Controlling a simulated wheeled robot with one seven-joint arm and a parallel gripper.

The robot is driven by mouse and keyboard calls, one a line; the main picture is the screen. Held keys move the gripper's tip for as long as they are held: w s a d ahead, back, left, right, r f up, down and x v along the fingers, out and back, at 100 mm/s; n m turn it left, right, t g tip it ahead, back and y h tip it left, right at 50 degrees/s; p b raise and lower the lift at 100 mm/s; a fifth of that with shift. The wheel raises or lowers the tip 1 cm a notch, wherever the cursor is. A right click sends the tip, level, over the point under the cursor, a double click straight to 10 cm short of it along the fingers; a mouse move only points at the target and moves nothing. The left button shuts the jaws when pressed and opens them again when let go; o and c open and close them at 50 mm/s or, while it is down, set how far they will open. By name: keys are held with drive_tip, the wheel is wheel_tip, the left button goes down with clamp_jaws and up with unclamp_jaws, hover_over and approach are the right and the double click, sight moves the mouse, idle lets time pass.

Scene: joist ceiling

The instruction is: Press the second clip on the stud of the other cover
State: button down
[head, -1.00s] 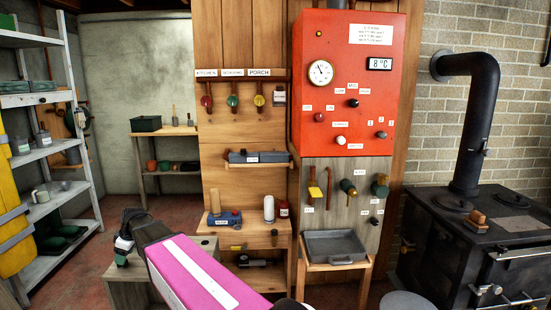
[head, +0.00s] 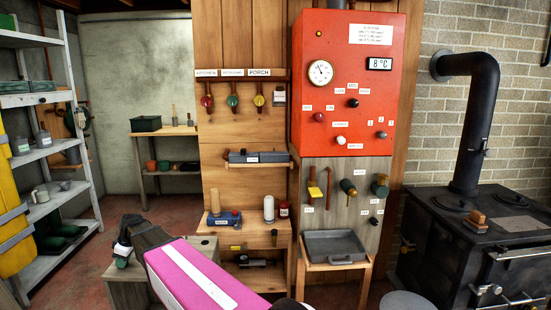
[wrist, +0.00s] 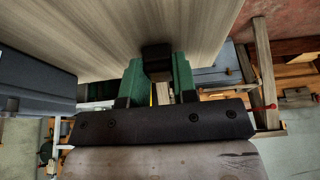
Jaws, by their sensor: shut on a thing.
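My gripper (head: 122,256) is low at the left in the head view, by a pale grey wooden unit (head: 130,292). In the wrist view, the green fingers of my gripper (wrist: 158,72) are shut on a small dark piece, which looks like the clip (wrist: 157,52). The piece is against or very close to a broad wooden face (wrist: 90,30); I cannot tell whether it touches. I cannot make out the covers or a stud; the fingers and the held piece hide the spot ahead.
A dark grey box (wrist: 35,85) lies close to the left in the wrist view. In the head view, a grey tray (head: 335,246) and a black stove (head: 480,250) stand to the right.

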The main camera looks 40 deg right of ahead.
drive_tip(key=shift+r, duration=0.2)
drive_tip(key=shift+r, duration=1.15)
drive_tip(key=shift+r, duration=2.5)
drive_tip(key=shift+d, duration=0.1)
